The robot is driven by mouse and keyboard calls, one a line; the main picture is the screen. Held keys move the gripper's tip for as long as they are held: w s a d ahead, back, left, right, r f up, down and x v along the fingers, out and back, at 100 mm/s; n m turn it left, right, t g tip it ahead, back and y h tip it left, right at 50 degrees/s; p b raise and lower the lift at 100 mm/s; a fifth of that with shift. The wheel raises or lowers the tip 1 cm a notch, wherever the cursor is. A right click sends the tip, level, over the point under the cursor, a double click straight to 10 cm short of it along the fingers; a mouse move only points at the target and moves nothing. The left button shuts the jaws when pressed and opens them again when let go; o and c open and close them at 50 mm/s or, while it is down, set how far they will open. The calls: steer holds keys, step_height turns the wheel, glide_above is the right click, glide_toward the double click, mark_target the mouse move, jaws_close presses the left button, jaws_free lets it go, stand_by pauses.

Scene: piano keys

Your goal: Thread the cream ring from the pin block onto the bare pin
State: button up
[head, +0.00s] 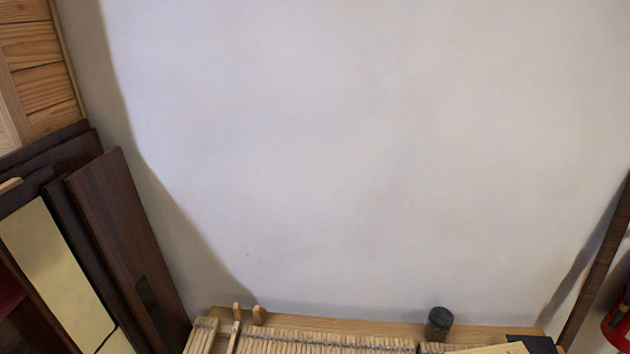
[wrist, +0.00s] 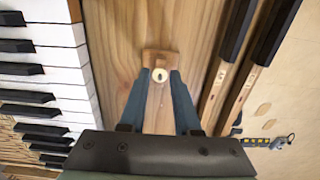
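In the wrist view, the small cream ring (wrist: 159,75) sits on the brown wooden pin block (wrist: 160,58), with a dark centre that looks like a pin or hole. The block lies on a wooden board. My gripper (wrist: 160,78) has two blue-grey fingers, one on each side of the ring. The fingers are apart, with narrow gaps to the ring, and I see no contact. How far the tips are above the block is hard to tell. I cannot make out the bare pin in either view. My gripper is not in the head view.
In the wrist view, piano keys (wrist: 45,70) lie at left. Loose black-topped key sticks (wrist: 235,50) and a caliper-like tool (wrist: 265,143) lie at right. In the head view, a bench with key sticks (head: 310,343) and a dark jar (head: 438,325) stands below a bare wall (head: 350,150).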

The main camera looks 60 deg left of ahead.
steer(key=c, duration=0.3)
steer(key=shift+r+p, duration=0.35)
steer(key=shift+p, duration=0.05)
steer(key=shift+r+p, duration=0.35)
steer(key=shift+r+p, duration=0.35)
steer(key=shift+p, duration=0.05)
steer(key=shift+r+p, duration=0.35)
steer(key=shift+r, duration=0.2)
step_height(320, 180, up, 6)
steer(key=p, duration=0.6)
steer(key=shift+f, duration=0.1)
